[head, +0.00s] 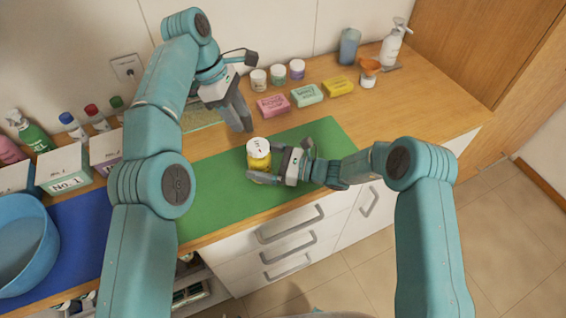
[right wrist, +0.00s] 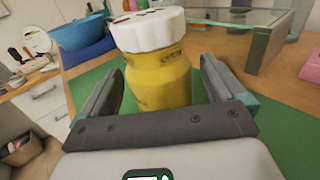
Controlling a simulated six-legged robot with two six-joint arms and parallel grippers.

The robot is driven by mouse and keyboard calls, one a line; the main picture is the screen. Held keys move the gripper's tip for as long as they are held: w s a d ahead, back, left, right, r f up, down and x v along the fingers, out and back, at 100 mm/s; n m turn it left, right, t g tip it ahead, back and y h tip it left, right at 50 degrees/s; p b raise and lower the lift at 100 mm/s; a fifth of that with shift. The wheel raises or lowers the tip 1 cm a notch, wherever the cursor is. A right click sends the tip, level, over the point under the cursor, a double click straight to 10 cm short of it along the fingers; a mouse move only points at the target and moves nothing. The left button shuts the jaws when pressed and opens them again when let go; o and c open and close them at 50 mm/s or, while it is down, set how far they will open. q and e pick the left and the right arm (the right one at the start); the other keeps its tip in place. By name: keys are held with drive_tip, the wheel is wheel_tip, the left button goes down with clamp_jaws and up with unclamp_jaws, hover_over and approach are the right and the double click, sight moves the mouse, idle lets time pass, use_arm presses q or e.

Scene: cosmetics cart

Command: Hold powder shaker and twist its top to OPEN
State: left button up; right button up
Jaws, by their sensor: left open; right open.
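The powder shaker (head: 259,160) is a yellow bottle with a white top, standing upright on the green mat (head: 205,205). In the right wrist view the shaker (right wrist: 160,85) is large, with its white top (right wrist: 148,30) near the upper edge. My right gripper (head: 262,165) is open, with its fingers on either side of the shaker's body. In the right wrist view gaps show between the fingers (right wrist: 158,88) and the shaker. My left gripper (head: 242,122) is open above the counter, behind and a little left of the shaker, and holds nothing.
Pink (head: 273,105), green (head: 307,94) and yellow (head: 339,86) soap bars lie behind the mat, with small jars (head: 278,75) beyond. A blue basin (head: 22,245), white boxes (head: 62,168) and bottles (head: 30,132) stand at left. The mat's right part is clear.

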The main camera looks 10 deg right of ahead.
drive_tip(key=shift+x, duration=1.1)
drive_tip(key=shift+a, duration=0.15)
